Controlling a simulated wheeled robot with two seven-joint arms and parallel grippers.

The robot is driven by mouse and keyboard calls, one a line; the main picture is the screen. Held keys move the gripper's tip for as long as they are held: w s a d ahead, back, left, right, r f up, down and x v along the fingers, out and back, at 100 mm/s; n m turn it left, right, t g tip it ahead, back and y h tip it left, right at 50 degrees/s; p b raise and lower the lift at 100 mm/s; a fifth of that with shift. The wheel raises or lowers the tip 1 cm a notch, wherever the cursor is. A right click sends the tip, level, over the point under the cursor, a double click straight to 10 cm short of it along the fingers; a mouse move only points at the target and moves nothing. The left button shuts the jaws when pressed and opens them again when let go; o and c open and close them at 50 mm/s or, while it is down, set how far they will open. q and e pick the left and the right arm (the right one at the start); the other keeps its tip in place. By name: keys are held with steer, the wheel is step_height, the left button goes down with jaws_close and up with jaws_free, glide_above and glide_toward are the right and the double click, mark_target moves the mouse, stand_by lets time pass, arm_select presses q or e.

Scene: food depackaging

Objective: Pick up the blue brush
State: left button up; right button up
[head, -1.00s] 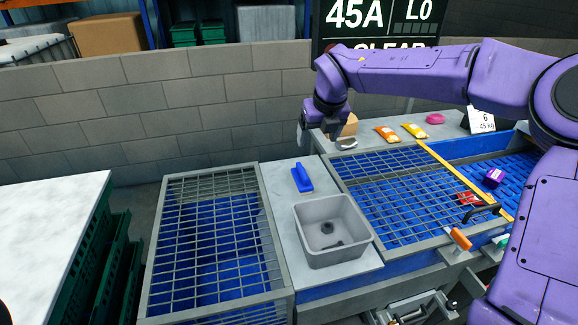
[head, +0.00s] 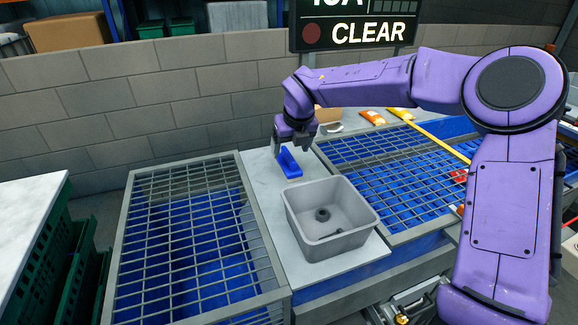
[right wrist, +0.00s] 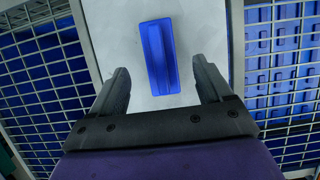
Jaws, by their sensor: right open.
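The blue brush (head: 289,164) lies on the light counter strip between the two grids, behind the grey bin. It also shows in the right wrist view (right wrist: 160,57), lying lengthwise ahead of the fingers, its near end close to the line between the fingertips. My right gripper (head: 289,148) hangs over the brush's far end in the head view. In the right wrist view my right gripper (right wrist: 159,78) is open and empty, one finger on each side of the brush with a gap to both. My left gripper is not in view.
Metal grids over blue lie left (head: 205,176) and right (head: 385,160) of the strip. A grey block wall (head: 150,100) stands behind.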

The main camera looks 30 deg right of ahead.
steer(key=x, duration=0.2)
steer(key=p+x, duration=0.1)
steer(key=x, duration=0.3)
steer(key=shift+w+d+f+p, duration=0.1)
steer(key=shift+w+p, duration=0.3)
steer(key=shift+w, duration=0.05)
steer(key=shift+s, duration=0.1)
steer(key=c, duration=1.2)
steer(key=shift+o, duration=0.2)
step_height(320, 180, up, 14)
steer(key=b, duration=0.1)
step_height(320, 180, up, 14)
steer(key=p, duration=0.1)
glide_above(288, 153)
steer(key=shift+w+d, duration=0.1)
steer(key=shift+w, duration=0.3)
